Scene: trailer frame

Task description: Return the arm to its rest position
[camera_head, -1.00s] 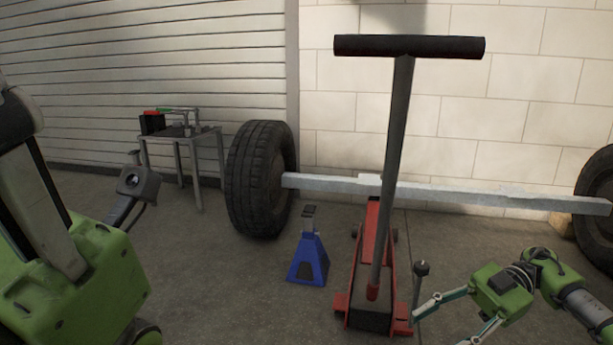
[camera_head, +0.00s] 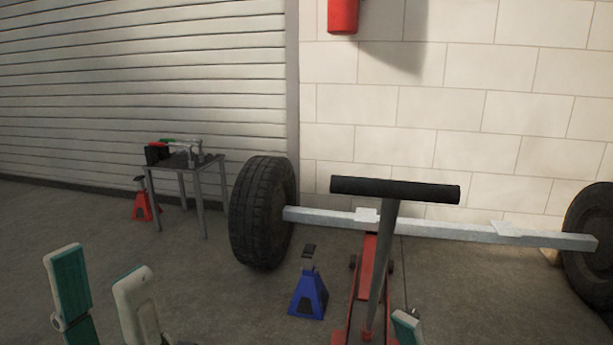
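My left gripper (camera_head: 100,264) stands at the bottom left with its two pale, green-padded fingers pointing up and spread apart. It is open, with nothing between the fingers, over bare floor. Of my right gripper only one fingertip (camera_head: 407,326) shows at the bottom edge, just right of the jack handle; the rest is out of view. The red floor jack (camera_head: 367,270) stands in front of the axle, its base cut off by the bottom edge. Its black T-shaped handle (camera_head: 395,190) rises in front of the axle beam.
A blue jack stand (camera_head: 309,294) stands left of the jack. Behind are a grey axle beam (camera_head: 450,229), a left tire (camera_head: 262,213) and a right tire (camera_head: 590,240). A small table (camera_head: 185,160) with tools and a red stand (camera_head: 145,205) are farther left.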

